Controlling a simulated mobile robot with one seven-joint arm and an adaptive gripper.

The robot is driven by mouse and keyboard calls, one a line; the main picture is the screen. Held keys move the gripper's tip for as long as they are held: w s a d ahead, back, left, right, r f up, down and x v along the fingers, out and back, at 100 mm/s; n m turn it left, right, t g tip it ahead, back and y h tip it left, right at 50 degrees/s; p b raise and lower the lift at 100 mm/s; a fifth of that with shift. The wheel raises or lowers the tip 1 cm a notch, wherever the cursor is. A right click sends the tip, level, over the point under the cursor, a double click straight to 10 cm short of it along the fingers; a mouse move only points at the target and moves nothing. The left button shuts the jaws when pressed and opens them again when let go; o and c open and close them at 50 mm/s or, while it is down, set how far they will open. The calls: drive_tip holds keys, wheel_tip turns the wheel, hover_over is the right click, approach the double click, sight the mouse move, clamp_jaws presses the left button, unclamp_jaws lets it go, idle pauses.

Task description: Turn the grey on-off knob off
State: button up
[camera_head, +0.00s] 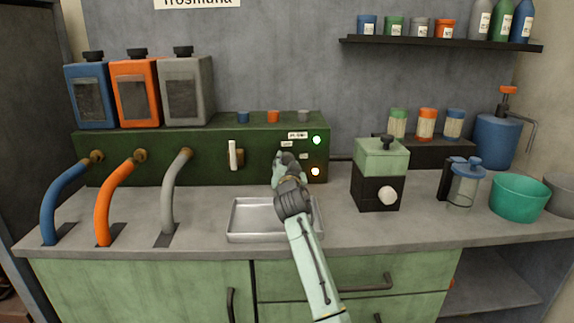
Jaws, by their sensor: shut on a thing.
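My gripper (287,158) is at the front face of the long dark green machine (205,150), just left of its two lights. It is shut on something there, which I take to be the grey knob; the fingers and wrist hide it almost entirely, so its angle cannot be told. Small labels sit above and beside the gripper. The upper light (317,140) glows green and the lower light (316,171) glows orange-white. A white upright lever (233,155) is on the same face, left of my gripper.
A metal tray (240,238) lies on the counter under my arm. Blue, orange and grey hoses (172,190) run from the machine's left part into the counter. A green and black device (380,160) stands to the right, with a jar (466,185) and teal bowl (518,200) beyond.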

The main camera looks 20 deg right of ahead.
drive_tip(key=n, duration=0.4)
drive_tip(key=shift+d+r+n+p, duration=0.1)
drive_tip(key=shift+n+p, duration=0.15)
drive_tip(key=shift+n, duration=3.2)
drive_tip(key=shift+d+n+p, duration=0.1)
drive_tip(key=shift+n+p, duration=0.1)
drive_tip(key=shift+n, duration=3.25)
drive_tip(key=o, duration=1.2)
drive_tip(key=shift+c, duration=0.2)
